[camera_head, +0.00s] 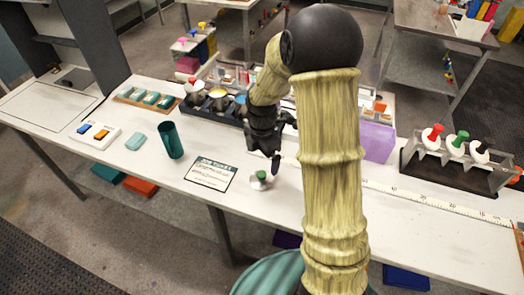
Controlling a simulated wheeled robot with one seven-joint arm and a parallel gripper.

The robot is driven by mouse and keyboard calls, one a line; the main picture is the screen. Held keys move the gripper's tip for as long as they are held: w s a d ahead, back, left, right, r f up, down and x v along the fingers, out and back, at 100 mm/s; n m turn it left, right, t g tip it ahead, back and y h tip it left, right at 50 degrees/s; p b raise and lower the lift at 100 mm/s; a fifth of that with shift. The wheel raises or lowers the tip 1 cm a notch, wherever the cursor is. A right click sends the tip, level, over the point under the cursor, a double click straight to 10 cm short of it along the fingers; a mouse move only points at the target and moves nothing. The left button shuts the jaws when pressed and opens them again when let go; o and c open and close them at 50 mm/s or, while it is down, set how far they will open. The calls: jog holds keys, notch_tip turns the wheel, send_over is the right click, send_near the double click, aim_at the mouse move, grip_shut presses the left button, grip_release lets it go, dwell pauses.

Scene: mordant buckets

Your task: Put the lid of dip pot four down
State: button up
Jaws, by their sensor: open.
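A small metallic lid with a green knob (261,179) lies on the white table, just right of the job ticket. I cannot tell from this view that it belongs to dip pot four. My gripper (266,156) is open and points down, just above and behind this lid. No contact with the knob shows, and nothing shows between the fingers. A dark rack (204,108) with several round pots stands behind and left of my gripper; one pot (219,94) has yellow contents. My arm hides the rack's right end, and no pot numbers are readable.
The job ticket (211,173) lies left of the lid. A teal cup (171,140) stands farther left. A ruler strip (420,198) runs to the right. A clear rack (460,165) holds white pieces with coloured knobs. The front table strip is mostly clear.

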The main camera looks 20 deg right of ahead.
jog(key=shift+r, duration=1.4)
jog(key=s+r+m+t, duration=0.2)
jog(key=s+r+m, duration=0.2)
jog(key=s+m, duration=1)
jog(key=m, duration=0.8)
jog(key=shift+s+r+m+t, duration=0.15)
jog(key=shift+s+m+t, duration=0.05)
jog(key=shift+m+t, duration=0.1)
jog(key=shift+d, duration=0.1)
